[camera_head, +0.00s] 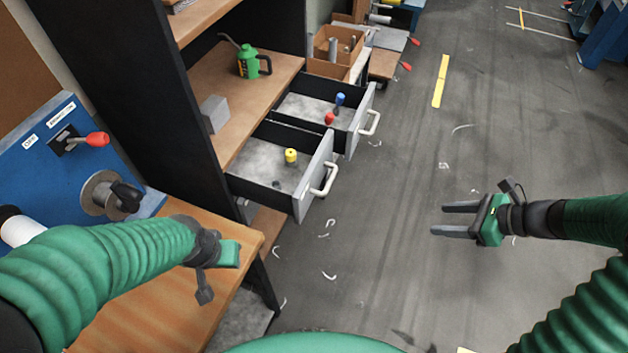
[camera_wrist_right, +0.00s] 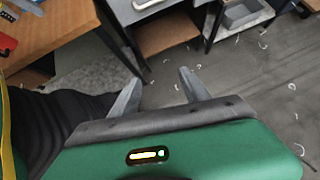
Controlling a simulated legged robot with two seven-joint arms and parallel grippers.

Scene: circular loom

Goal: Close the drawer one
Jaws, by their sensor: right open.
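Two grey drawers stand pulled out of the black-sided shelf unit, and I cannot tell which is drawer one. The nearer drawer (camera_head: 318,180) holds a yellow object (camera_head: 290,156) and has a white handle (camera_head: 326,182). The farther drawer (camera_head: 355,128) holds a blue object (camera_head: 340,99) and a red object (camera_head: 329,118), and has a white handle (camera_head: 371,122). My right gripper (camera_head: 438,219) is open and empty over the floor, right of both drawers and apart from them. It also shows in the right wrist view (camera_wrist_right: 157,88). My left gripper (camera_head: 228,253) is over the wooden table, its fingers hidden.
A green oil can (camera_head: 249,62) and a grey block (camera_head: 214,113) sit on the shelf. A blue panel (camera_head: 45,150) with a red lever stands at the left, by the wooden table (camera_head: 150,300). The floor (camera_head: 400,270) is open, with scattered pale shavings.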

